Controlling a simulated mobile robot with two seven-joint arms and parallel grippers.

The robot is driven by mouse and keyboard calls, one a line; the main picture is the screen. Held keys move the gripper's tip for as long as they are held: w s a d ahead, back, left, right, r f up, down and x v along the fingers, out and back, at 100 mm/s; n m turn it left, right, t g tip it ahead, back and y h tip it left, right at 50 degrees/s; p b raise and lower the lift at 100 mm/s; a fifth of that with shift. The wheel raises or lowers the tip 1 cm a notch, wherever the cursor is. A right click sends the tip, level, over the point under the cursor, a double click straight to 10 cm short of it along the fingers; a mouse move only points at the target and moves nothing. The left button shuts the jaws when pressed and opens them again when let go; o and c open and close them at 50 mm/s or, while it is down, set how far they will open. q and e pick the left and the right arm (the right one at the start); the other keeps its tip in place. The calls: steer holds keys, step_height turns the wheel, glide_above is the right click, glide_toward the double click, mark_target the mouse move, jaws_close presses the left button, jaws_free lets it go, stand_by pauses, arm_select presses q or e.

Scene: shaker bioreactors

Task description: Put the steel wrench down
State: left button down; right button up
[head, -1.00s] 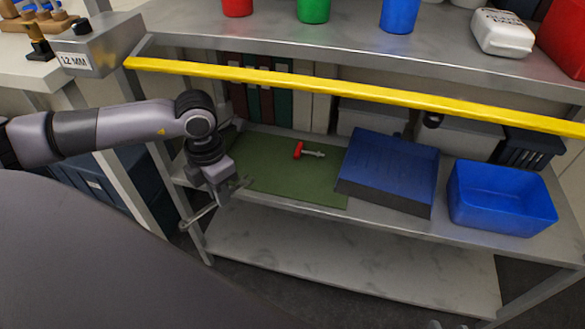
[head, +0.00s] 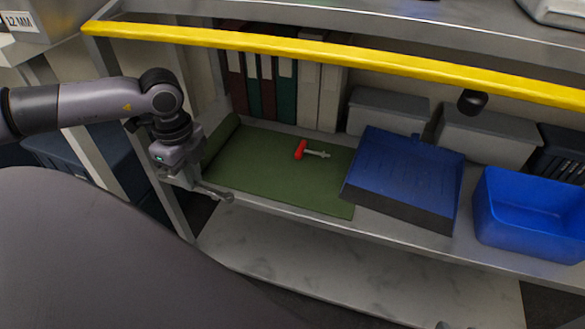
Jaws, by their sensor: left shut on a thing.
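My left gripper (head: 188,178) is shut on the steel wrench (head: 214,192), a grey metal tool. The wrench sticks out to the right of the fingers, its open end near the front left edge of the green mat (head: 260,180). It appears held above the shelf's front edge; I cannot tell whether it touches the mat. My fingers partly hide the wrench's other part. The mat lies on the middle shelf, its left end curled up. My right gripper is not in view.
A red-handled tool (head: 302,150) lies on the mat towards the back. A blue sloped tray (head: 405,175) and a blue bin (head: 530,220) stand to the right. Binders (head: 285,90) stand behind. A yellow rail (head: 330,55) crosses above. The mat's front half is clear.

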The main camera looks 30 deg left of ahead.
arm_select(q)
steer(key=shift+w+a+n, duration=0.1)
steer(key=shift+a+n, duration=0.05)
steer(key=shift+n, duration=0.15)
steer(key=shift+w, duration=0.15)
steer(key=b, duration=0.2)
glide_above(278, 183)
steer(key=shift+s+a+f, duration=0.1)
steer(key=shift+s+a, duration=0.25)
steer(key=shift+s, duration=0.05)
steer(key=shift+w+d+b, duration=0.3)
steer(key=shift+w+d, duration=0.1)
steer(key=shift+f, duration=0.15)
step_height(278, 183, down, 2)
steer(key=shift+f+b, duration=0.25)
steer(key=shift+b, duration=0.5)
steer(key=shift+f, duration=0.35)
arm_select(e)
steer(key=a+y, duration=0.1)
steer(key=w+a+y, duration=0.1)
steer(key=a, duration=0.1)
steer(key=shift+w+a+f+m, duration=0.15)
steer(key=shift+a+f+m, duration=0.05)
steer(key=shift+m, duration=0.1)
